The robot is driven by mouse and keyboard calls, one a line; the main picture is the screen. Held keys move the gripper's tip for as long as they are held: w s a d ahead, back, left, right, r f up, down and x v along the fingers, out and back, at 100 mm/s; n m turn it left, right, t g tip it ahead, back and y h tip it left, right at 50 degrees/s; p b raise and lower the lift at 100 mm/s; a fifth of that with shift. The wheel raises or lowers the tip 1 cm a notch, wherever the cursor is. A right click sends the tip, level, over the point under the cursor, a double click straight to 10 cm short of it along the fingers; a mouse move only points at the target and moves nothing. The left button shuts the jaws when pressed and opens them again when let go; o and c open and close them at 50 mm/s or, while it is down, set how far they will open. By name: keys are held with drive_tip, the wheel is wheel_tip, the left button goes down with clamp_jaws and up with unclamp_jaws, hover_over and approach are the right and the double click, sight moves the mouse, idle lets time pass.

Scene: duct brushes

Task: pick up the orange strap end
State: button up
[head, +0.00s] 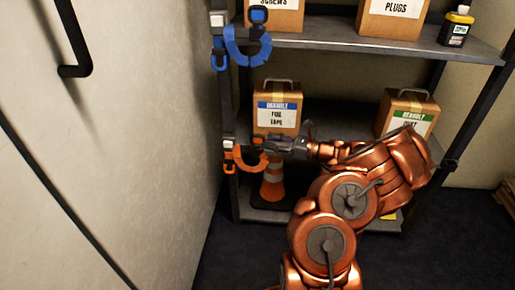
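An orange strap (247,166) hangs in a curve from a clip on the left post of the shelf rack. Its free end (258,140) turns up at the right, in front of the foil tape box. My gripper (268,144) reaches in from the right, with its fingertips at or very near this end. The fingers are small and dark here, so I cannot tell whether they are open or closed on the strap.
A blue strap (247,50) hangs above on the same post. Boxes of foil tape (276,119) and duct supplies (407,112) stand on the middle shelf. An orange and white cone (272,180) stands below. A pale wall panel (100,150) fills the left.

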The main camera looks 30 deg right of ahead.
sight(256, 144)
drive_tip(key=x, duration=0.1)
drive_tip(key=b+x, duration=0.1)
drive_tip(key=x, duration=0.1)
drive_tip(key=f+b+x, duration=0.1)
drive_tip(key=x, duration=0.1)
drive_tip(key=shift+a, duration=0.25)
drive_tip(key=shift+w+a+r, duration=0.1)
drive_tip(key=shift+w+a, duration=0.05)
drive_tip(key=shift+w, duration=0.05)
drive_tip(key=shift+c, duration=0.3)
clamp_jaws()
